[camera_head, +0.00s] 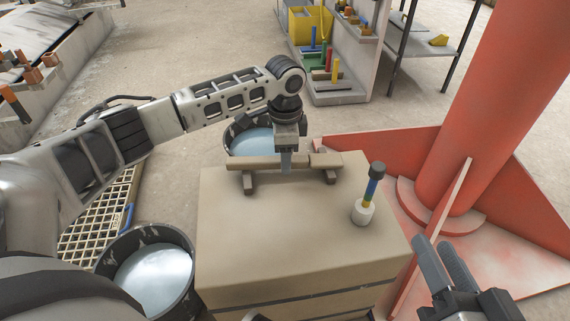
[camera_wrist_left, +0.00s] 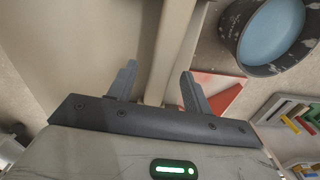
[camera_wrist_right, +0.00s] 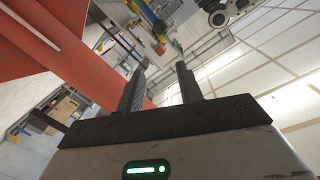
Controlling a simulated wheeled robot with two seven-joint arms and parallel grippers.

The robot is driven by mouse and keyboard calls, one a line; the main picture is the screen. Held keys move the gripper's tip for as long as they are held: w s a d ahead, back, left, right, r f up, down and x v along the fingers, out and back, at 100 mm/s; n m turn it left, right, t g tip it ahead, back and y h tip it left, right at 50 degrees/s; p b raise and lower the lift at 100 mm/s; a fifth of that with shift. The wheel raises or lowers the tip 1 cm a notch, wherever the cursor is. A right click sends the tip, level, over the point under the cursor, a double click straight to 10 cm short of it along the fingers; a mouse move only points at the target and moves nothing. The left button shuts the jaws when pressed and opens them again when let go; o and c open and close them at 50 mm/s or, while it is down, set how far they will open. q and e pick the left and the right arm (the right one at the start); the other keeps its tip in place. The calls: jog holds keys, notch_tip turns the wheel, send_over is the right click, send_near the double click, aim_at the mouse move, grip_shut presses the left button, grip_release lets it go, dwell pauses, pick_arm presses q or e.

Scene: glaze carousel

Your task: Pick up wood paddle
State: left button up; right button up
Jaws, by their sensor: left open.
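The wood paddle (camera_head: 325,160) is a tan, long piece lying across two small brown rests (camera_head: 249,184) on top of a beige box. My left gripper (camera_head: 286,170) points down at the paddle's middle and hides part of it. In the left wrist view, the paddle (camera_wrist_left: 172,50) runs between the two spread fingers (camera_wrist_left: 159,68), with nothing clamped. I cannot tell how far the fingertips reach down its sides. My right gripper (camera_head: 440,250) is open and empty at the lower right, apart from the paddle.
The beige box (camera_head: 285,240) also carries a white cup (camera_head: 362,212) holding a dark-topped, coloured stick (camera_head: 372,185). Buckets of pale blue liquid stand behind (camera_head: 250,142) and at front left (camera_head: 155,280). A red column (camera_head: 500,120) with a flat base rises at right.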

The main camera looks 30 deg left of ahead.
pick_arm(q)
jog(key=shift+c, duration=0.3)
grip_shut()
